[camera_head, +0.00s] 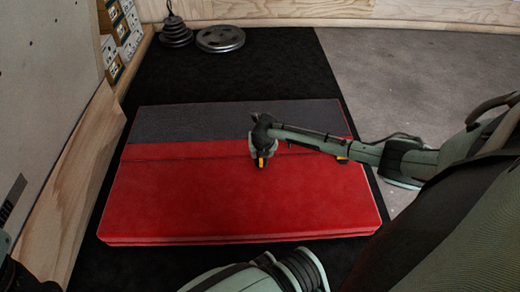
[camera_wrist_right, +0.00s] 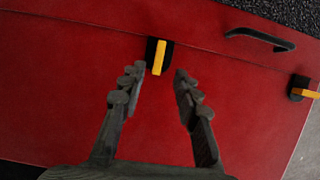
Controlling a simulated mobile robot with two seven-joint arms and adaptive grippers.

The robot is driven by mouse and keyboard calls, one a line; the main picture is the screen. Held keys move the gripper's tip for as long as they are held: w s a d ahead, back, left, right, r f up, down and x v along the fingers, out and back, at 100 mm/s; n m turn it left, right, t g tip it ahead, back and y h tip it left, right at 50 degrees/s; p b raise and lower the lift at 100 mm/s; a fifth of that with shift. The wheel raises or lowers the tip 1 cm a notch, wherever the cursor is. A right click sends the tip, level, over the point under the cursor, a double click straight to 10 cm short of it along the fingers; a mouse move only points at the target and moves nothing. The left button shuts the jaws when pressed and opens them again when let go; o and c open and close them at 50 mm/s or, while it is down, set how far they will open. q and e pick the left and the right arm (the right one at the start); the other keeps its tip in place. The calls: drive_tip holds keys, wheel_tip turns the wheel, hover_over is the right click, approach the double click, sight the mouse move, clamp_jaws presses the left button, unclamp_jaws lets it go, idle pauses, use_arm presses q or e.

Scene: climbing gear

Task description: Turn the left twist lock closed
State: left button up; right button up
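The left twist lock (camera_head: 261,162) has a yellow lever on a black base on the red pad. In the right wrist view the left lock (camera_wrist_right: 160,58) has its lever upright in the picture, just beyond and between my fingertips. The right twist lock (camera_head: 342,159) is largely covered by my arm in the head view. In the wrist view the right lock (camera_wrist_right: 306,91) has its lever lying nearly sideways. My right gripper (camera_wrist_right: 160,70) is open and empty, with a finger on either side below the left lock; contact cannot be told.
The folded pad (camera_head: 230,205) is red with a grey strip and lies on a black mat (camera_head: 270,65). A black handle (camera_wrist_right: 260,39) sits between the locks. Weight plates (camera_head: 220,39) lie at the back. A wooden wall edge (camera_head: 75,175) bounds the left.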

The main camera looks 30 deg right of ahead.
sight(261, 160)
drive_tip(key=b+x, duration=0.3)
drive_tip(key=x, duration=0.3)
drive_tip(key=shift+f, duration=0.4)
clamp_jaws()
